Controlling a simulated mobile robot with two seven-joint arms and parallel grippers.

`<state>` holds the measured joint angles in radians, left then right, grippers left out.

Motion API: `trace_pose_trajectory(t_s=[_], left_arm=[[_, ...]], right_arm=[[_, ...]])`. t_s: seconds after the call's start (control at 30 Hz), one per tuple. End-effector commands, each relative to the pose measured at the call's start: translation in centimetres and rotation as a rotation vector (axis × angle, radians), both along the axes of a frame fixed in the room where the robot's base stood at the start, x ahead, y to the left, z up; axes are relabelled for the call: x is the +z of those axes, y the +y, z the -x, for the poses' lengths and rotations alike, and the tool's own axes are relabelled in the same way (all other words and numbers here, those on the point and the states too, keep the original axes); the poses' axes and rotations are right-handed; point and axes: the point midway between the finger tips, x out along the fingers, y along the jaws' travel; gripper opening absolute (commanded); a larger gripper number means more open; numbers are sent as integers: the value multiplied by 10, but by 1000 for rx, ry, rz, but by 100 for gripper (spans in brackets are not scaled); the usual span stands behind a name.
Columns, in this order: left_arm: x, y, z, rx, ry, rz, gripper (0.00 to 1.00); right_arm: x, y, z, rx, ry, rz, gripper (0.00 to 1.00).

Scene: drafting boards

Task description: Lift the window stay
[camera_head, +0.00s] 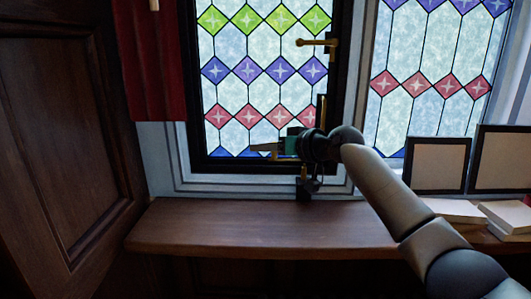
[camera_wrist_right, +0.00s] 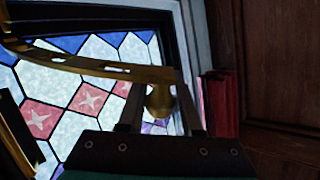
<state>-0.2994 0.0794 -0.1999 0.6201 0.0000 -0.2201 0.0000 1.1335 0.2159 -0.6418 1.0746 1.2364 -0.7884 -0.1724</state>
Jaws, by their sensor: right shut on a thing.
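The window stay (camera_wrist_right: 100,68) is a brass bar with holes. In the right wrist view it runs from the upper left to my right gripper (camera_wrist_right: 157,90), whose two fingers stand either side of its rounded brass end. In the head view my right gripper (camera_head: 262,148) reaches in from the right at the bottom of the dark window frame (camera_head: 225,166), shut on the stay. The stay is mostly hidden there by the gripper and wrist. My left gripper is in neither view.
A brass handle (camera_head: 318,42) sits on the frame's right side. A wooden sill (camera_head: 230,232) runs below, with picture frames (camera_head: 436,166) and pale books (camera_head: 455,210) at right. A red curtain (camera_head: 155,70) and dark wood panel (camera_head: 60,140) stand at left. The sill's left part is bare.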

Motion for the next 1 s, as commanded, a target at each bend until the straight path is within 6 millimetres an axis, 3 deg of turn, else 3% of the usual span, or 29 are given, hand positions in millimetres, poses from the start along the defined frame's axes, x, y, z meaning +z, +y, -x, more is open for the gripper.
trace_pose_trajectory(t_s=[0.2,0.23,0.5,1.0], left_arm=[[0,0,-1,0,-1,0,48],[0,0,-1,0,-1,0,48],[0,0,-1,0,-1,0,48],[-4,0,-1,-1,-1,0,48]], right_arm=[[3,1,0,2,-6,-4,0],[3,1,1,2,-6,-4,35],[2,1,1,2,-4,-3,64],[5,-11,10,1,-5,-1,64]])
